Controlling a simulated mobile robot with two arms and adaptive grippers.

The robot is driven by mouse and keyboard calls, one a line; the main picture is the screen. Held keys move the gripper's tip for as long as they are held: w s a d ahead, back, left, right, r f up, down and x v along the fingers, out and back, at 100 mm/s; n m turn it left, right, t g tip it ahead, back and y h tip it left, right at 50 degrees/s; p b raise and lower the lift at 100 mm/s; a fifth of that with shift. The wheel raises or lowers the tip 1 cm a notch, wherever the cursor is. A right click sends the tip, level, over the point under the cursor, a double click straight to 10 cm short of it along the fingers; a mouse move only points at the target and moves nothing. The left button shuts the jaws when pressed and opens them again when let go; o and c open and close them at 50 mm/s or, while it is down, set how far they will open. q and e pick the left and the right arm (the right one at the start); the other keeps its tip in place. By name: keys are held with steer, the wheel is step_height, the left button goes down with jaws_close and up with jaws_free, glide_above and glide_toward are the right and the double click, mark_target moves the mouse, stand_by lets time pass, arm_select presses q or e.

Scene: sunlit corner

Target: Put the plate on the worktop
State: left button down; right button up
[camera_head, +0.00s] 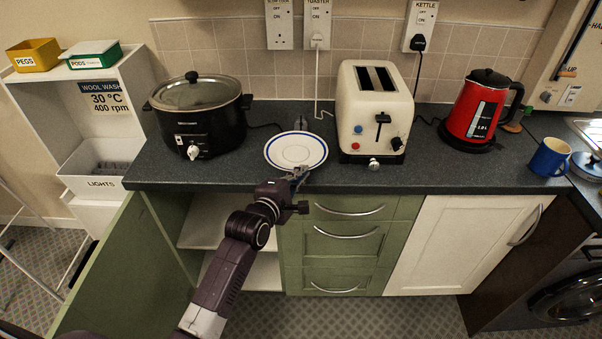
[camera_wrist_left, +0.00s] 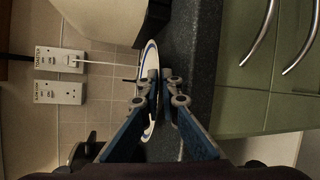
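The white plate (camera_head: 296,150) with blue rings lies roughly level, face up, over the dark worktop (camera_head: 225,175) between the slow cooker and the toaster. I cannot tell whether its underside touches the worktop. My left gripper (camera_head: 298,174) reaches in over the front edge and is at the plate's near rim. In the left wrist view, the plate (camera_wrist_left: 146,118) shows nearly edge-on, and the fingertips of the left gripper (camera_wrist_left: 161,82) are close together with the rim between them. The fingers hide part of the rim. My right gripper is not in view.
A black slow cooker (camera_head: 197,112) stands left of the plate, and a cream toaster (camera_head: 374,110) stands close on its right. A red kettle (camera_head: 474,108) and a blue mug (camera_head: 549,157) stand farther right. A green cupboard door (camera_head: 118,275) hangs open below.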

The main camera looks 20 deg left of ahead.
arm_select(q)
steer(key=c, duration=2.5)
jaws_free()
steer(key=shift+o, duration=0.4)
steer(key=shift+r, duration=0.15)
steer(key=v, duration=1.2)
steer(key=shift+b, duration=0.45)
